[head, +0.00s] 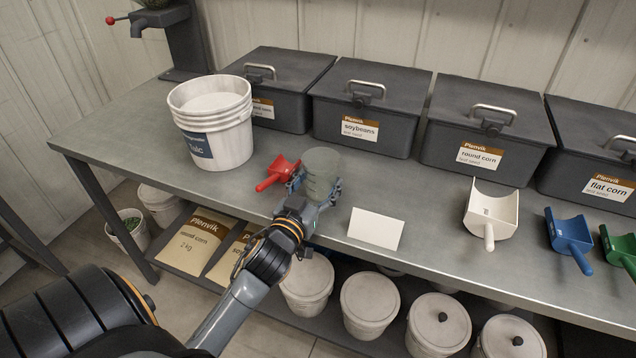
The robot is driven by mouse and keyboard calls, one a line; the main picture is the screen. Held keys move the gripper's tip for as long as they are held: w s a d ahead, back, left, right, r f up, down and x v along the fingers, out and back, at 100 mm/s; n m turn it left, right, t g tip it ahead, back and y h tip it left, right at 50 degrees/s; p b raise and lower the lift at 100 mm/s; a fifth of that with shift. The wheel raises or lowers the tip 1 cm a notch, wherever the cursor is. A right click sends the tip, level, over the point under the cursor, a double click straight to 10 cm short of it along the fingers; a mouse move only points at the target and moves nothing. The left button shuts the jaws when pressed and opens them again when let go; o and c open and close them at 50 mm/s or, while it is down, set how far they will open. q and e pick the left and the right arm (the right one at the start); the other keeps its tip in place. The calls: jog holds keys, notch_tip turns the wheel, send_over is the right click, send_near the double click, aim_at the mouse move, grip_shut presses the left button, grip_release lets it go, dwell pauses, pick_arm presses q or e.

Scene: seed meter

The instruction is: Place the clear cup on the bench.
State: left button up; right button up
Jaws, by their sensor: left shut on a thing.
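The clear cup (322,172) is a see-through greyish cup, upright near the middle of the head view. My left gripper (316,190) is shut around its sides. The cup is over the front part of the grey metal bench (405,190). I cannot tell whether its base touches the bench top, as the gripper's fingers hide its lower part. My right gripper is not in view.
A red scoop (277,172) lies just left of the cup. A white talc bucket (213,125) stands farther left. A blank white card (375,229) stands to the right, with a white scoop (491,212) beyond. Dark lidded bins, such as the soybeans bin (368,108), line the back.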

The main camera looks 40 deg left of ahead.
pick_arm(q)
jog(key=shift+f, duration=0.2)
jog(key=o, duration=1)
jog(key=shift+r, duration=0.1)
jog(key=shift+c, duration=0.2)
